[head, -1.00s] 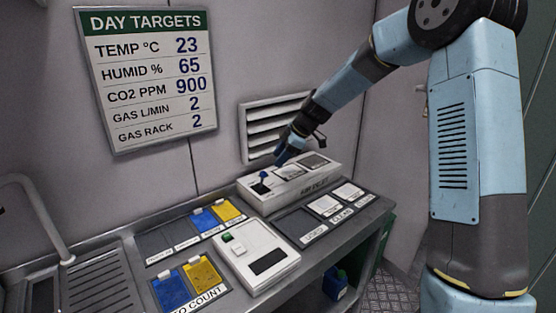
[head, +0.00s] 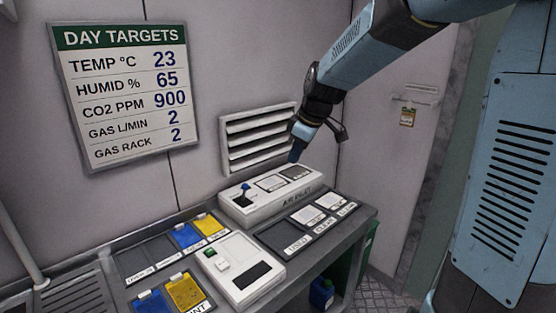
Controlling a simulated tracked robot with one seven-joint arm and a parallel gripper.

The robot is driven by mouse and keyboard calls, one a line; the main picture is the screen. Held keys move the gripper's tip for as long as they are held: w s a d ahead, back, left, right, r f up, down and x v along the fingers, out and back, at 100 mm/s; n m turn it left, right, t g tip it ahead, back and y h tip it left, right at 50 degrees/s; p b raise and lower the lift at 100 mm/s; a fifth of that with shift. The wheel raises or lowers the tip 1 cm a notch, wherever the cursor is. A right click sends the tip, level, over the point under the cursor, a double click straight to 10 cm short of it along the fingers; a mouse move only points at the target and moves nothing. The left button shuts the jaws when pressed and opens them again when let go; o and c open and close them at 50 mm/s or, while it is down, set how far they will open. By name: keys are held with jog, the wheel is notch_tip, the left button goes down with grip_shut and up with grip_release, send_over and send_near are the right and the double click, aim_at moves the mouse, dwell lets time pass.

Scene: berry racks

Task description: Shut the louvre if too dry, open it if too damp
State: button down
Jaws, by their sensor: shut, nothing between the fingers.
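The louvre (head: 252,137) is a grey slatted vent on the back wall; gaps show between its tilted slats. In front of it on the bench stands a white box labelled as an air inlet (head: 284,206), with a blue-knobbed lever (head: 245,188) at its left end and grey panels to the right. My gripper (head: 293,158) is shut and empty, pointing down above the right part of the box, apart from the lever. The day targets board (head: 127,95) on the wall reads humidity 65 %, temperature 23, CO2 900. No current humidity reading is legible.
A white device with a dark screen (head: 250,276) and a green switch stands at the bench front. Blue and yellow cards (head: 184,292) lie in slots around it. A tray (head: 270,234) with white cards is at right. A blue jug (head: 321,293) is below.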

jog(key=s+d+r+m+t+h, duration=0.1)
jog(key=s+d+m, duration=0.5)
jog(key=s, duration=0.7)
jog(key=s+d+r+m+t+h, duration=0.1)
jog(key=s+d+m, duration=0.5)
jog(key=s, duration=0.7)
notch_tip(320, 180, up, 2)
jog(key=shift+d+r+m+h, duration=0.1)
jog(key=shift+d+m+h, duration=0.3)
jog(key=shift+d+h, duration=0.15)
